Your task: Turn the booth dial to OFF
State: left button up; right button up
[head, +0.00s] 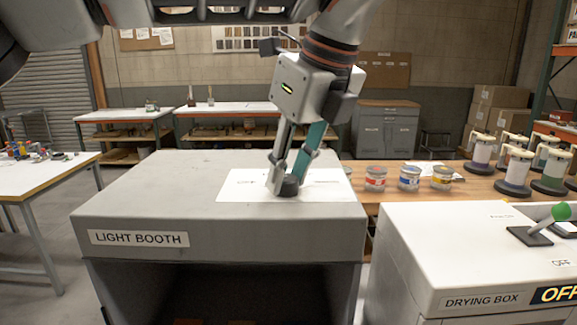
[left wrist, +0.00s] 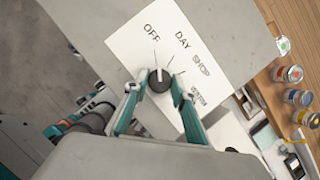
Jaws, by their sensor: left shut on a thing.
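The booth dial (head: 289,188) is a black round knob on the white label sheet (head: 236,188) on top of the grey light booth (head: 160,196). My left gripper (head: 284,180) points down and is shut on the dial. In the left wrist view, the gripper (left wrist: 156,84) has a finger on each side of the dial (left wrist: 160,84). The dial's white pointer line points up the picture, roughly towards the OFF mark (left wrist: 152,33). DAY (left wrist: 183,40), SHOP (left wrist: 201,65) and a fourth blurred word are further round. My right gripper is not in view.
The drying box (head: 450,240) with a green-knobbed lever (head: 541,228) stands right of the booth. Paint cans (head: 409,179) and several pump dispensers (head: 515,170) stand on the wooden bench behind. The booth top left of the sheet is clear.

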pick_arm(q)
jog(key=shift+n, duration=0.5)
jog(key=o, duration=1.1)
